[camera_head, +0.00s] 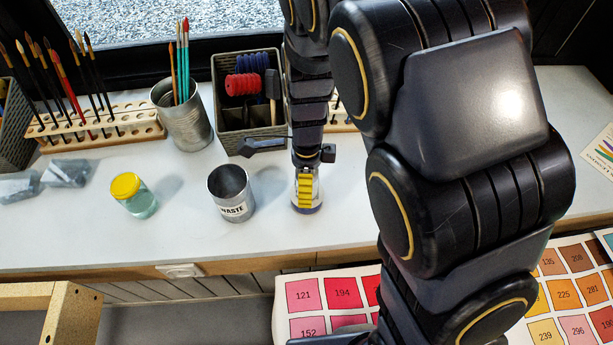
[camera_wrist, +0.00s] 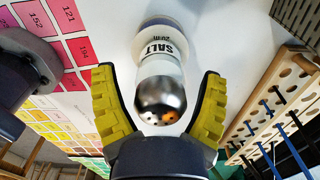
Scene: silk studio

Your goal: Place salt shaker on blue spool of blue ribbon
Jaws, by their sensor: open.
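The salt shaker (camera_wrist: 167,62) has a white body lettered SALT and a dark metal domed cap with holes. It stands between the two yellow-padded fingers of my gripper (camera_wrist: 160,112), which are spread with a visible gap on each side. Under the shaker is a wider round base with a pale rim and a blue-purple band (camera_wrist: 170,22); it looks like the spool, but the contact is partly hidden. In the head view, my gripper (camera_head: 305,190) is low over the white table, with the purplish base (camera_head: 306,209) just below and the shaker mostly hidden.
A metal WASTE tin (camera_head: 231,197) stands close left of my gripper. A yellow-lidded jar (camera_head: 134,196) is further left. A dark basket (camera_head: 231,130) with red and blue rolls, a brush pot (camera_head: 187,119) and a brush rack (camera_head: 90,122) line the back. Colour charts (camera_head: 325,306) lie in front.

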